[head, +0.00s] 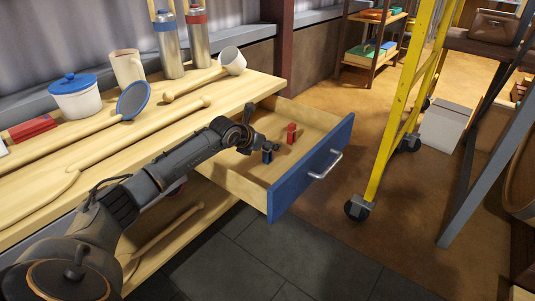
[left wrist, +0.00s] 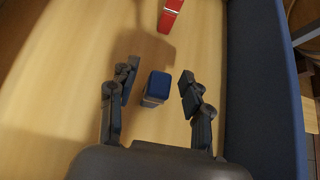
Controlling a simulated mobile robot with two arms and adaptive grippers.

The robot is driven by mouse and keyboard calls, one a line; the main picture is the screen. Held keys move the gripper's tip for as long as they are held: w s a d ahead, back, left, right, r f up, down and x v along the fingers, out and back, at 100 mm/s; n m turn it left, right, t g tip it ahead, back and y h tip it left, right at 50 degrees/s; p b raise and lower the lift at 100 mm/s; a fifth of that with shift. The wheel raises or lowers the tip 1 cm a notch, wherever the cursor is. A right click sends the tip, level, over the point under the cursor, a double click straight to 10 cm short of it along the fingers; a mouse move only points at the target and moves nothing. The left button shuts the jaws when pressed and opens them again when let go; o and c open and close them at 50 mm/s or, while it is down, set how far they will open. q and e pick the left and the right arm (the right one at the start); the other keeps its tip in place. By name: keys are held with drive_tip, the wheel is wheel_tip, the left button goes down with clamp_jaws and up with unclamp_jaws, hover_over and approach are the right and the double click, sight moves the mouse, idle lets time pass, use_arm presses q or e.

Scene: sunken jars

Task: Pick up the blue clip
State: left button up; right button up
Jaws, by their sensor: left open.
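The blue clip (head: 267,156) stands in the open drawer (head: 335,147) of the wooden bench. In the left wrist view the blue clip (left wrist: 156,88) is between my left gripper's two fingers, with a gap on each side. My left gripper (left wrist: 158,92) is open and empty; in the head view the gripper (head: 262,146) hangs over the drawer, right at the clip. A red clip (head: 291,133) stands farther right in the drawer, and it also shows at the top of the left wrist view (left wrist: 170,15). My right gripper is not in view.
The blue drawer front (head: 312,170) stands close to the right of my gripper in the wrist view. The bench top (head: 150,125) holds a white jar (head: 75,98), a mug, two flasks and several wooden utensils. A yellow ladder (head: 403,110) stands right of the drawer.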

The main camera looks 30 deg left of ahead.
use_arm(q)
drive_tip(key=c, duration=0.9)
drive_tip(key=shift+c, duration=0.2)
